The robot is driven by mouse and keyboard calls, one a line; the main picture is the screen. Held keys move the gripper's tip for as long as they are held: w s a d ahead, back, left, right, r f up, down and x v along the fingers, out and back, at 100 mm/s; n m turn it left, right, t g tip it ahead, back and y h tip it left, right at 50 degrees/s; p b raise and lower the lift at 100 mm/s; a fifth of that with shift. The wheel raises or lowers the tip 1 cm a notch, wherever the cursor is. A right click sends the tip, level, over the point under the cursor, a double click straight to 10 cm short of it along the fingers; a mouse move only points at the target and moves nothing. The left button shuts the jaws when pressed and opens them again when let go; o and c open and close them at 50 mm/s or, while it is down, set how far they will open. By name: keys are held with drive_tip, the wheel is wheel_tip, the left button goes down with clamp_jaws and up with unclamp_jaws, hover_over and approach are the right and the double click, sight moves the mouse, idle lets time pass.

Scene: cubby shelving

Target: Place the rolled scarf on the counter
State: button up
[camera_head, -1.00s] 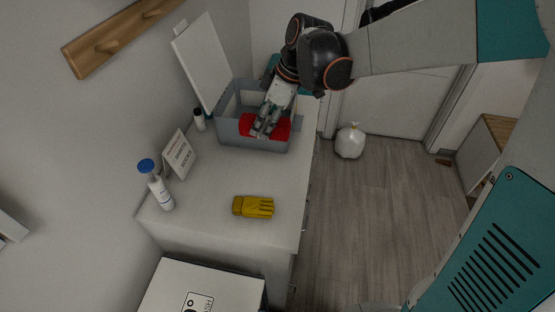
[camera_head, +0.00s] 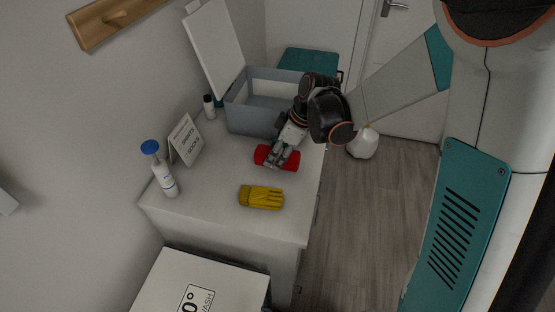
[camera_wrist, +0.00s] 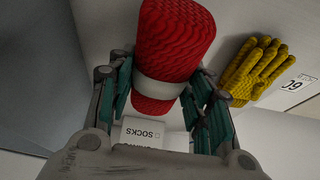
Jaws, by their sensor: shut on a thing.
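The rolled scarf (camera_head: 277,158) is a red textured roll with a pale band round its middle. In the head view it is at the counter's right part, in front of the grey bin. My gripper (camera_head: 279,157) is shut on it across the band, and the wrist view shows the scarf (camera_wrist: 175,40) between my fingers (camera_wrist: 160,97). I cannot tell whether the scarf touches the counter. The white counter (camera_head: 222,212) has bare room left of and in front of the scarf.
A yellow glove (camera_head: 261,197) lies just in front of the scarf. The open grey bin (camera_head: 250,122) stands behind it. A small sign (camera_head: 186,140), a blue-capped spray bottle (camera_head: 165,178) and a small dark-capped bottle (camera_head: 209,106) stand along the wall side.

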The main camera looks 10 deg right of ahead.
drive_tip(key=shift+f, duration=1.05)
drive_tip(key=shift+f+b, duration=0.2)
drive_tip(key=shift+b, duration=0.15)
drive_tip(key=o, duration=1.1)
drive_tip(key=shift+r, duration=0.2)
